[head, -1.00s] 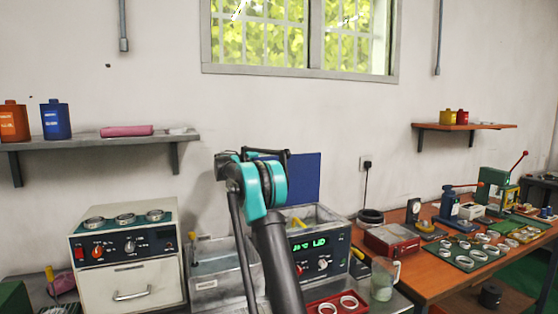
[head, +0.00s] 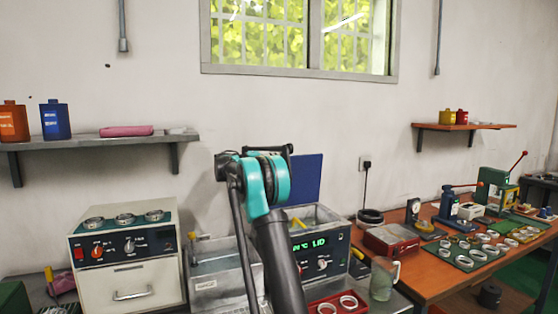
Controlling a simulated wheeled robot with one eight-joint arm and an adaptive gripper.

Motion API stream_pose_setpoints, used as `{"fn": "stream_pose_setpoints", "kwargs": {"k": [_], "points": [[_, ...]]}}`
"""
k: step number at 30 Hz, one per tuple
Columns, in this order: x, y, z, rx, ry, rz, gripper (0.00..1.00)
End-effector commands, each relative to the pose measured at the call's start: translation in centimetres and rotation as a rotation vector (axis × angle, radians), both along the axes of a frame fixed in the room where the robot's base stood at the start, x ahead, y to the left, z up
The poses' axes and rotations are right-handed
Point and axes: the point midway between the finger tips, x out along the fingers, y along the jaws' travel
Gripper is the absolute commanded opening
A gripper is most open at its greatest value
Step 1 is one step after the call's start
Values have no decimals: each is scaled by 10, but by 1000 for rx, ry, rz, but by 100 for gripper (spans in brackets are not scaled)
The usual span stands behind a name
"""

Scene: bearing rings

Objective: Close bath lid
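The bath (head: 322,250) is a metal box with a dark front panel, a green lit display and knobs. Its blue lid (head: 306,178) stands upright, raised at the back of the bath. My arm rises in front of the bath and covers part of it and of the lid's left side. The end of my arm bends over toward the lid and bath. My gripper's fingertips are hidden behind the arm, so I cannot see whether they touch the lid.
A grey metal tank (head: 218,268) stands left of the bath, beside a cream oven (head: 128,265) with rings on top. A red tray (head: 337,303) with rings and a glass beaker (head: 383,278) sit in front. An orange bench (head: 430,262) with presses and ring trays is at right.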

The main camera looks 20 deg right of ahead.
Motion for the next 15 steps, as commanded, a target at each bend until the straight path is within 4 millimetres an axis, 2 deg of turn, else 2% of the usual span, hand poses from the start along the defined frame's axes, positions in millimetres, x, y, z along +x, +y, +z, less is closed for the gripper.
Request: {"fn": "stream_pose_setpoints", "kwargs": {"k": [8,15], "points": [[-49,-1,-1,9,-218,0,0],[-98,-3,-14,16,-446,1,0]]}}
